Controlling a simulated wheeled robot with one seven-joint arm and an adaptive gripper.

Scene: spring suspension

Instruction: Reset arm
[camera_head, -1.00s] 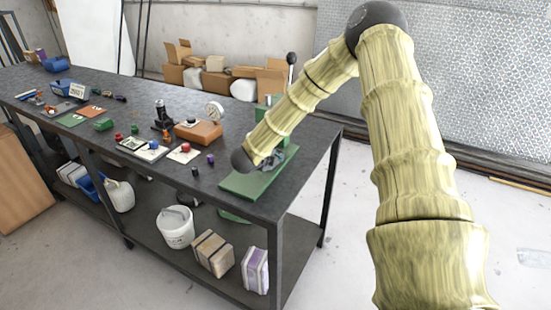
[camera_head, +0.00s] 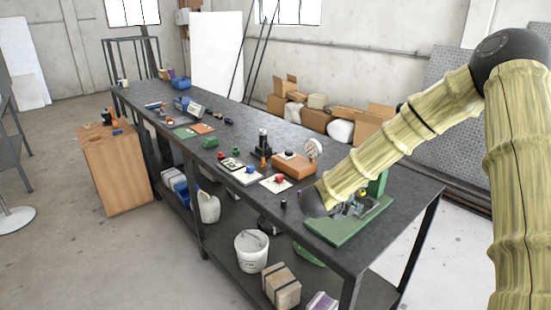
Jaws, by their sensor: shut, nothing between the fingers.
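My arm comes in from the right and reaches down to the left, its dark wrist joint in front of the green press (camera_head: 378,186) on the workbench. My gripper (camera_head: 351,208) appears as a small grey shape just right of the wrist joint, over the press's green base plate (camera_head: 345,231). It is mostly hidden by my forearm, and it is shut with nothing seen held in it. I cannot tell whether it touches the plate.
The dark workbench (camera_head: 232,170) holds a brown box (camera_head: 294,166), a dial gauge (camera_head: 313,149), a black stand (camera_head: 262,143) and several small parts. A white bucket (camera_head: 251,251) stands on its lower shelf.

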